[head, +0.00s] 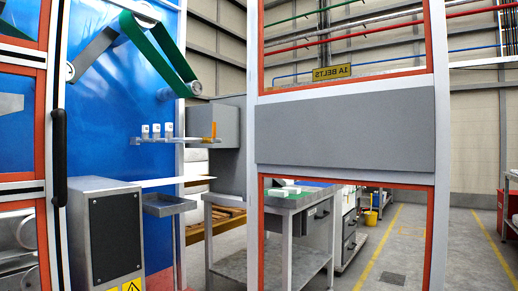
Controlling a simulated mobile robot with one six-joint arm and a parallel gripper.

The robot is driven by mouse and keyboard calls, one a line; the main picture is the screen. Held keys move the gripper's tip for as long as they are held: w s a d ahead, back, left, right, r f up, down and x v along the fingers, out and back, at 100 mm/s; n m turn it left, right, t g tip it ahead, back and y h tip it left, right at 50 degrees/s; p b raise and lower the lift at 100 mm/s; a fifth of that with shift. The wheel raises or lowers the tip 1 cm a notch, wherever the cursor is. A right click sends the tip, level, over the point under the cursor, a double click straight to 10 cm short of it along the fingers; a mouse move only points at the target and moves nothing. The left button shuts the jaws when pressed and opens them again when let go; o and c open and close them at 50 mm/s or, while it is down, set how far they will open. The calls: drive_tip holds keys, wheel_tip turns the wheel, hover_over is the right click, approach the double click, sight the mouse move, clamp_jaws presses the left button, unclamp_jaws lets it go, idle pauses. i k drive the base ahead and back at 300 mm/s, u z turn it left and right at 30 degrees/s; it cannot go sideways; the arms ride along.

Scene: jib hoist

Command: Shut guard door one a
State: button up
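Guard door one a (345,135) stands swung open on the right of the head view. It has a pale frame with orange-red inner edging, clear upper and lower panes and a grey middle panel. Its yellow sign (332,72) reads "1A BELTS" in mirror writing, so I see the door from its back. The door's own handle does not show clearly. The opening (150,220) lies to its left and shows the machine inside. My gripper is not in view.
Left of the opening is another framed guard panel (40,130) with a black vertical handle (59,157). Inside are a green belt (158,50), a grey motor box (105,230) and a small shelf (165,203). Behind the door stand a grey workbench (290,200) and yellow-lined floor (405,240).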

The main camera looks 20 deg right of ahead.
sight(392, 131)
drive_tip(key=z, duration=2.5)
drive_tip(key=i, duration=3.6)
drive_tip(key=u, duration=4.05)
